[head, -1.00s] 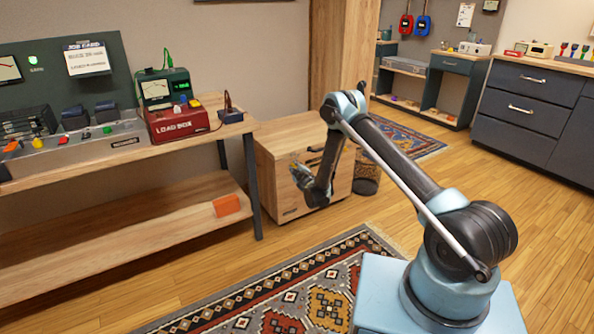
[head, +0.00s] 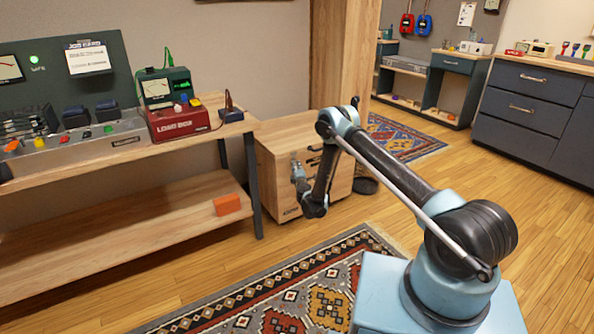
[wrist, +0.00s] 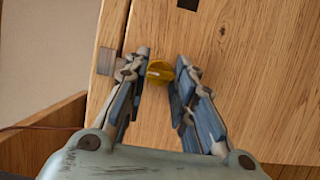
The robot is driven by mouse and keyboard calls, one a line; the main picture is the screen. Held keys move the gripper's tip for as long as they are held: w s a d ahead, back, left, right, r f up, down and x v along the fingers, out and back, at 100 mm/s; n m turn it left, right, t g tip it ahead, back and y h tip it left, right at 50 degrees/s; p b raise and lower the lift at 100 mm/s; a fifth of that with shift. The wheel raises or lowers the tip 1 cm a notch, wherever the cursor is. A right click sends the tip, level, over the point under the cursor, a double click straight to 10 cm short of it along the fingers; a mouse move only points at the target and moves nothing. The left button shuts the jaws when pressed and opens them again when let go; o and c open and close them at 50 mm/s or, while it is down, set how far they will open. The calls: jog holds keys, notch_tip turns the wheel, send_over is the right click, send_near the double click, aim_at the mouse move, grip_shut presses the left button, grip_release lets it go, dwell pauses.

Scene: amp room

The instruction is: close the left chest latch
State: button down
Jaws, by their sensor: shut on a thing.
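The wooden chest (head: 341,183) stands on the floor beyond the workbench in the head view. In the wrist view its wood-grained face (wrist: 250,60) fills most of the picture. A small round brass-coloured latch knob (wrist: 159,72) sits on that face, near the seam at its left. My gripper (wrist: 161,86) is shut on this knob, with one finger on each side. In the head view my gripper (head: 296,167) is small against the chest, and the knob cannot be made out there.
The workbench (head: 180,195) with the red load box (head: 178,124) stands left of the chest. A dark bin (head: 365,186) is at the chest's right. A patterned rug (head: 265,290) lies in front.

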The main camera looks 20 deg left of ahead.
jog(key=shift+s+a, duration=0.15)
jog(key=c, duration=1.3)
grip_release()
jog(key=shift+f, duration=0.1)
jog(key=shift+r, duration=0.45)
jog(key=o, duration=0.6)
notch_tip(320, 180, up, 8)
jog(key=shift+f, duration=0.25)
jog(key=shift+r, duration=0.2)
jog(key=c, duration=0.4)
jog(key=shift+r, duration=0.2)
jog(key=shift+c, duration=1.1)
jog(key=shift+r, duration=0.4)
jog(key=shift+w, duration=0.2)
